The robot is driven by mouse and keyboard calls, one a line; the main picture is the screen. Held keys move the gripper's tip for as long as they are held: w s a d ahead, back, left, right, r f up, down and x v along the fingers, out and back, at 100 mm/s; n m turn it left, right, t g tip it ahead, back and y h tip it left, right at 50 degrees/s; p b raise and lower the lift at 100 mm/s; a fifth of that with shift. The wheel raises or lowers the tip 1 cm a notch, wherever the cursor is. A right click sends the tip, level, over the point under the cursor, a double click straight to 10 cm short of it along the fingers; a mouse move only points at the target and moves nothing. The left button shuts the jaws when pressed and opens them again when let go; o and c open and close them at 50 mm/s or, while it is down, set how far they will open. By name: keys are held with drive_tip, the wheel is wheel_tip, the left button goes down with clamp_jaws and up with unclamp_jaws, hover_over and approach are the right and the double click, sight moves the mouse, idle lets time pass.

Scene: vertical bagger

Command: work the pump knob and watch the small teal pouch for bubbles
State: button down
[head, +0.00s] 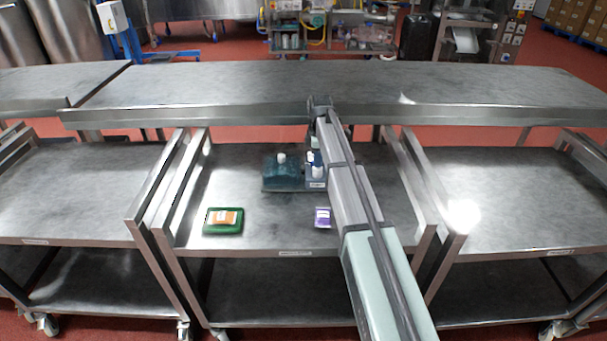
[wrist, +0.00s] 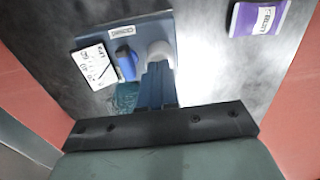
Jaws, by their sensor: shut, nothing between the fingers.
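A pump unit with a blue-grey base plate (wrist: 168,28) and a see-through teal block (head: 283,175) stands on the middle cart. A round white knob (wrist: 160,52) and a blue knob (wrist: 127,64) rise from the plate. My gripper (wrist: 158,68) is shut and empty, its tips at the white knob; I cannot tell whether they touch it. Part of the teal block (wrist: 124,97) shows beside the fingers. I cannot make out a separate small teal pouch or any bubbles. In the head view my arm hides part of the unit's right side.
A white card with writing (wrist: 95,67) is beside the blue knob. A purple pouch (head: 323,217) lies in front of the unit, and a green pouch with an orange label (head: 223,221) lies front left. A long steel counter (head: 230,90) runs behind.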

drive_tip(key=shift+f, duration=0.3)
idle(0.4)
drive_tip(key=shift+f, duration=0.75)
drive_tip(key=shift+r, duration=1.1)
drive_tip(key=shift+f, duration=1.15)
drive_tip(key=shift+r, duration=1.15)
drive_tip(key=shift+f, duration=0.3)
